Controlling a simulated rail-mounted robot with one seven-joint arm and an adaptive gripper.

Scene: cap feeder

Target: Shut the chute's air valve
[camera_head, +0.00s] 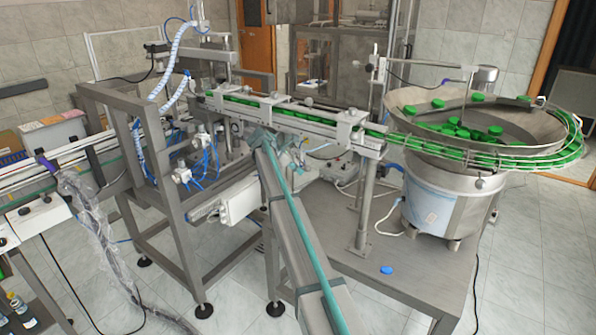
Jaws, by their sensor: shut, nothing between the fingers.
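The cap chute (270,108) runs from the feeder bowl (400,110) on the right down toward the frame on the left, with a row of green caps in it. Metal clamp blocks (350,124) and rails sit along the chute. I cannot make out the air valve's handle or its position at this size.
A steel table (420,262) carries the bowl's drum and a post, with a small blue piece (386,269) near its front edge. A steel frame (172,235) with blue hoses stands left. Tiled floor shows between.

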